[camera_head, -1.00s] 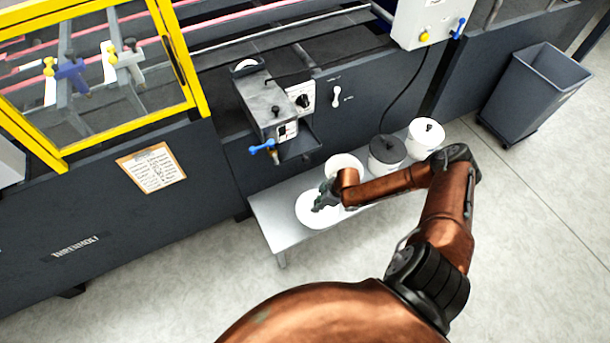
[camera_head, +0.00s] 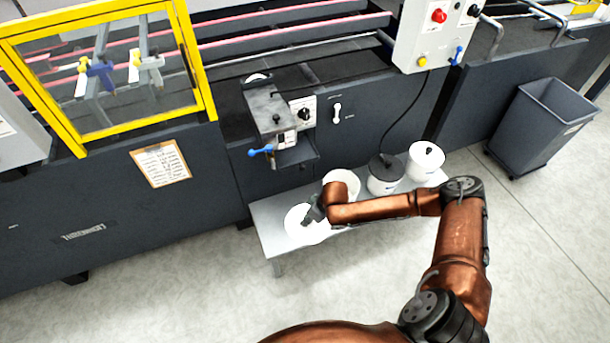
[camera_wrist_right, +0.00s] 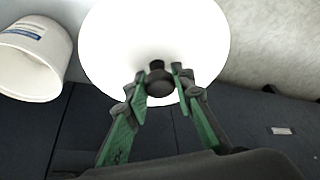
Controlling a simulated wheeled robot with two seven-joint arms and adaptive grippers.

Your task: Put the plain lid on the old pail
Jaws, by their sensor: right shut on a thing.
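The plain lid (camera_head: 296,231) is a white disc with a dark knob, at the left end of the low bench in the head view. My right gripper (camera_head: 310,214) is shut on its knob, which shows between the green-sided fingers in the wrist view (camera_wrist_right: 158,84). I cannot tell how far the lid is above the bench. An open white pail (camera_head: 343,176) stands just behind and right of the lid, partly hidden by my right arm. It seems to be the white pail with a blue label at the wrist view's left (camera_wrist_right: 32,62). My left gripper is not in view.
On the bench (camera_head: 271,238), a pail with a dark lid (camera_head: 385,182) and a white-lidded pail (camera_head: 427,165) stand right of the open pail. A machine unit with a blue-handled tap (camera_head: 262,151) juts out above. A grey bin (camera_head: 540,120) stands at the right.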

